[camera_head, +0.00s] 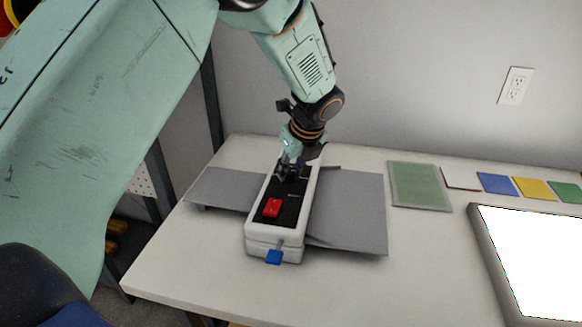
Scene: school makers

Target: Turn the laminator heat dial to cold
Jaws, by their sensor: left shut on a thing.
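The laminator (255,229) is a long white machine with a black top panel, standing on the white table between two grey flaps. A red switch (272,207) sits on the near part of its panel, and a blue tab (274,257) sticks out at its near end. My left gripper (287,174) reaches down from above onto the far part of the panel. It is shut on what seems to be the heat dial, which the fingers hide. I cannot read the dial's setting. My right gripper is not in view.
A green sheet (419,185) lies right of the laminator, with a row of small coloured cards, one of them blue (497,184), beyond it. A bright white panel in a grey frame (492,262) fills the right front. The table's front middle is clear. A wall stands close behind.

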